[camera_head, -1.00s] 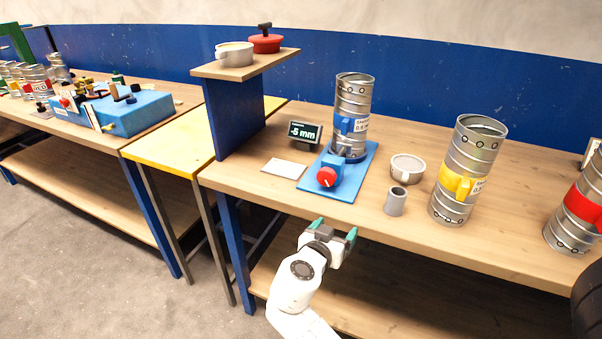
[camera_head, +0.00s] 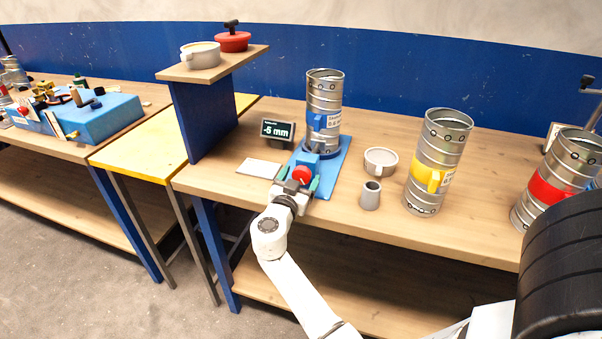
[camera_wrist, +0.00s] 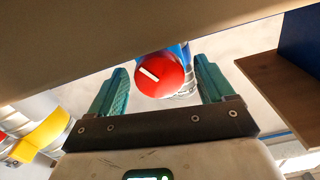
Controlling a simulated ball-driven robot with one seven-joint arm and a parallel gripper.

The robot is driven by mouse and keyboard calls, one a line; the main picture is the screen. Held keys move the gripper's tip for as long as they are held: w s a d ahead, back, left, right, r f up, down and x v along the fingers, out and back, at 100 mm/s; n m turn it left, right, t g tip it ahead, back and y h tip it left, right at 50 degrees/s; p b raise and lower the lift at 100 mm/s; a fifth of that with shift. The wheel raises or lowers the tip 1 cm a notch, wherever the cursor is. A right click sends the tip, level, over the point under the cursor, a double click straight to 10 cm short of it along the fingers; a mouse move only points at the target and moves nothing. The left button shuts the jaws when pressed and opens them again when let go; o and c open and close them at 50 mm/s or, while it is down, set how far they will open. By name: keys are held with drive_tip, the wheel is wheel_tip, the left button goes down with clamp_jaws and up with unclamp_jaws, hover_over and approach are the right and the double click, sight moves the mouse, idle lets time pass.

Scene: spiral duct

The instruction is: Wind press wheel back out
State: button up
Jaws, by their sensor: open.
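The red press wheel (camera_head: 303,175) sits on the front of the blue press base (camera_head: 334,160). It also shows in the wrist view (camera_wrist: 160,75), with a white line across its face. My gripper (camera_head: 299,184) is open, with its green fingers on either side of the wheel. In the wrist view the wheel lies between the fingers (camera_wrist: 158,88), with a gap on both sides; contact is not visible. A silver spiral duct with a blue band (camera_head: 323,100) stands upright on the press behind the wheel. The small display (camera_head: 278,130) reads -5 mm.
A grey cup (camera_head: 370,196), a shallow round cap (camera_head: 381,160), a duct with a yellow band (camera_head: 438,160) and one with a red band (camera_head: 556,178) stand to the right. A white card (camera_head: 258,168) lies left. A raised shelf (camera_head: 220,67) stands further left.

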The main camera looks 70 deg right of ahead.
drive_tip(key=shift+d, duration=0.65)
drive_tip(key=shift+c, duration=0.4)
drive_tip(key=c, duration=1)
drive_tip(key=shift+o, duration=0.2)
drive_tip(key=shift+f, duration=0.1)
